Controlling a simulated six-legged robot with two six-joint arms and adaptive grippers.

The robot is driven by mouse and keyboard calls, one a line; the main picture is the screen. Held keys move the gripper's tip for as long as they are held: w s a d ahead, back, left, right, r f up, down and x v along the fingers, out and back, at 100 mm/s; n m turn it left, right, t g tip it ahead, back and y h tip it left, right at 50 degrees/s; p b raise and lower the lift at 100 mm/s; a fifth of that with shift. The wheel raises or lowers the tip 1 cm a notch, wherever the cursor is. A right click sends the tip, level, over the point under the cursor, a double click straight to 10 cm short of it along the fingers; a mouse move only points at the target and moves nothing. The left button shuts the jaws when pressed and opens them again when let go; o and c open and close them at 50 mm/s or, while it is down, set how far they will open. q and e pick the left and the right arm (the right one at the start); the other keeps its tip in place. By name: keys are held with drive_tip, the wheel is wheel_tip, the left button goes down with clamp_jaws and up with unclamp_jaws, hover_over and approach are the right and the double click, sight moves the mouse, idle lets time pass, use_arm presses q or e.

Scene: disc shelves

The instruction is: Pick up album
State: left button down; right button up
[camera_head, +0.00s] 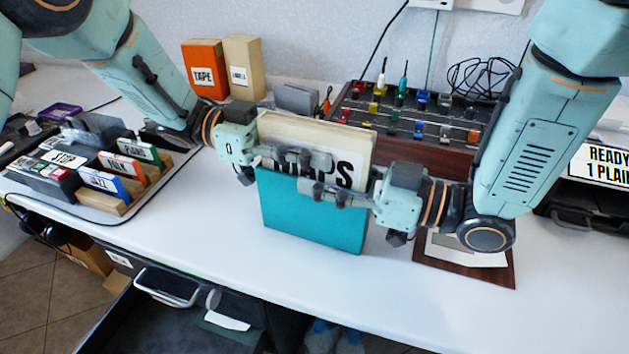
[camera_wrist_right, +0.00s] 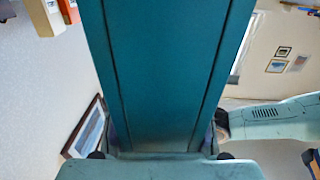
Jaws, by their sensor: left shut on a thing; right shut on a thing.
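The album (camera_head: 310,215) stands upright, with a teal lower part and a cream upper part bearing black letters that end in "APS". I cannot tell whether the cream part is one piece with the teal. My left gripper (camera_head: 318,160) reaches in from the left and is shut on the album's upper part. My right gripper (camera_head: 318,189) is shut on it from the right, a little lower. The fingers hide some of the letters. In the right wrist view the teal album (camera_wrist_right: 165,75) fills the middle, between the fingers. I cannot tell whether its bottom touches the table.
A white table (camera_head: 190,240) carries everything. A disc rack (camera_head: 100,165) stands at left, orange and cream boxes (camera_head: 203,70) at the back. A mixer console (camera_head: 425,115) sits behind the album. A brown board (camera_head: 480,270) lies at right. The front middle of the table is clear.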

sight(371, 186)
idle(0.4)
use_arm(q)
wheel_tip(371, 186, up, 10)
drive_tip(key=shift+r, duration=0.1)
idle(0.4)
use_arm(e)
drive_tip(key=o, duration=1.2)
drive_tip(key=shift+o, duration=0.2)
drive_tip(key=shift+v, duration=6)
